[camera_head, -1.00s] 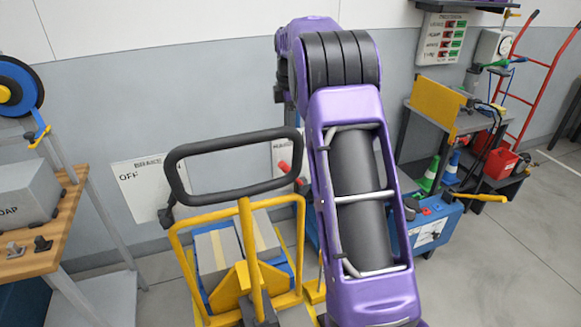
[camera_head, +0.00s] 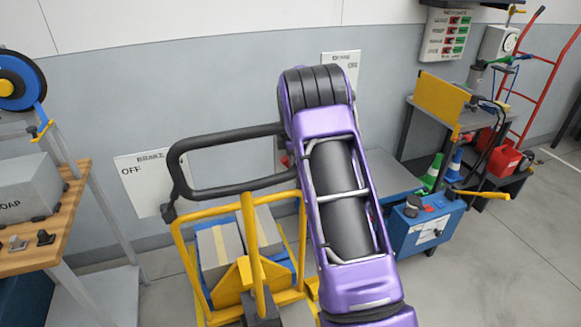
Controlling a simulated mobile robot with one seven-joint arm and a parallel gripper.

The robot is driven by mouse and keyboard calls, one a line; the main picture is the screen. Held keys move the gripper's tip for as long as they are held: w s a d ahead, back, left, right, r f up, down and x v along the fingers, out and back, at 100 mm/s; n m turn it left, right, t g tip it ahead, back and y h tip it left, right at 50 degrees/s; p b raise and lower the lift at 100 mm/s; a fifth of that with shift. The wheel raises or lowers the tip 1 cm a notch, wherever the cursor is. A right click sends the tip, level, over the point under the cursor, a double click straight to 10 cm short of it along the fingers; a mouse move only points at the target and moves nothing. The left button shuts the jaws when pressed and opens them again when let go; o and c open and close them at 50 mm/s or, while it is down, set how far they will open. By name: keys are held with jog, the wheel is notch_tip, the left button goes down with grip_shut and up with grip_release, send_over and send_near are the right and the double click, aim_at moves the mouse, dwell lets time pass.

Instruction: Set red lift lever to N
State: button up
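A small red part (camera_head: 284,160) shows beside a pale panel, between the black loop handle and my purple arm. It may be the red lift lever, but I cannot tell its shape or setting. My arm covers what lies right of it, and no N mark is legible. My gripper is not visible; my arm's links fill the middle of the view and hide what is behind them.
The yellow cart (camera_head: 185,250) with its black loop handle (camera_head: 225,139) stands in front left. The blue box (camera_head: 428,230) with a yellow handle (camera_head: 478,193) is at right. A wooden bench (camera_head: 50,235) is at left. Floor at lower right is clear.

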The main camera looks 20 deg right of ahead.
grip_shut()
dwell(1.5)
